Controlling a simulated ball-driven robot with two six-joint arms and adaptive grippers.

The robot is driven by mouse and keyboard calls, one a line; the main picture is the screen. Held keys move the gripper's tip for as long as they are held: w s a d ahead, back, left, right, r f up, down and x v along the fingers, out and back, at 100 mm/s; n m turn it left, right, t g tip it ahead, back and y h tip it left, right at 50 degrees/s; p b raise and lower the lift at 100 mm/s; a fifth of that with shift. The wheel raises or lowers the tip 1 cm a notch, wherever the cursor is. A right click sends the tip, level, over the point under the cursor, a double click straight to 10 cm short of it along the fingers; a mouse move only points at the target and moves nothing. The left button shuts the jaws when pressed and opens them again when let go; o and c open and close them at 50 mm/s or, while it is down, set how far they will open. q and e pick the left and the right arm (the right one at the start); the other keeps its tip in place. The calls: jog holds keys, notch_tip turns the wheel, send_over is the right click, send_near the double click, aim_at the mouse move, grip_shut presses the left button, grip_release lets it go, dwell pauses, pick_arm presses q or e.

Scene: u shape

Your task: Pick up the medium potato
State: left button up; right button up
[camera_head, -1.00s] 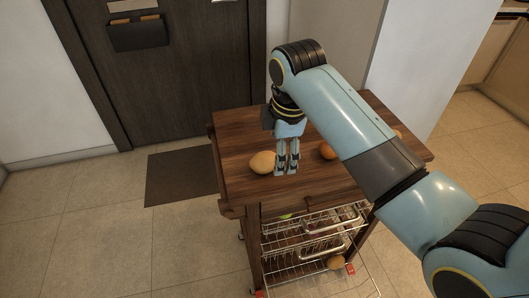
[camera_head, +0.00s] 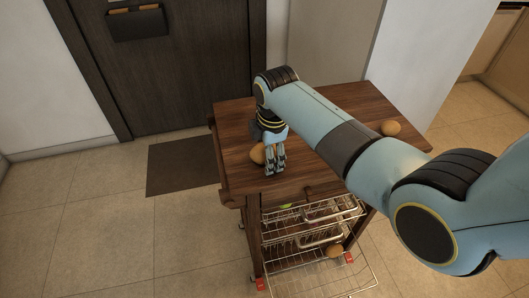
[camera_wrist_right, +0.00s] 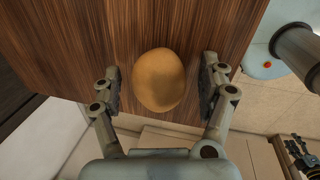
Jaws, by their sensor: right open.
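A tan-brown potato (camera_head: 257,154) lies near the left edge of the wooden cart top (camera_head: 300,183). My right gripper (camera_head: 275,170) points down beside it and partly covers it in the head view. In the right wrist view the potato (camera_wrist_right: 159,80) lies between the two fingers of my open right gripper (camera_wrist_right: 161,88), with a gap on each side. Another potato (camera_head: 391,128) lies at the right of the cart top, and one more (camera_head: 334,251) is on the lower wire rack. I cannot tell for sure which one is medium.
Wire baskets (camera_head: 320,225) hang under the cart top, with a green item (camera_head: 285,206) in the upper one. A dark door (camera_head: 160,75) and a dark mat (camera_head: 182,165) are to the left. Tiled floor around the cart is clear.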

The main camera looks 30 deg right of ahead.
jog(key=c, duration=1.2)
jog(key=shift+c, duration=0.8)
jog(key=shift+r, duration=0.1)
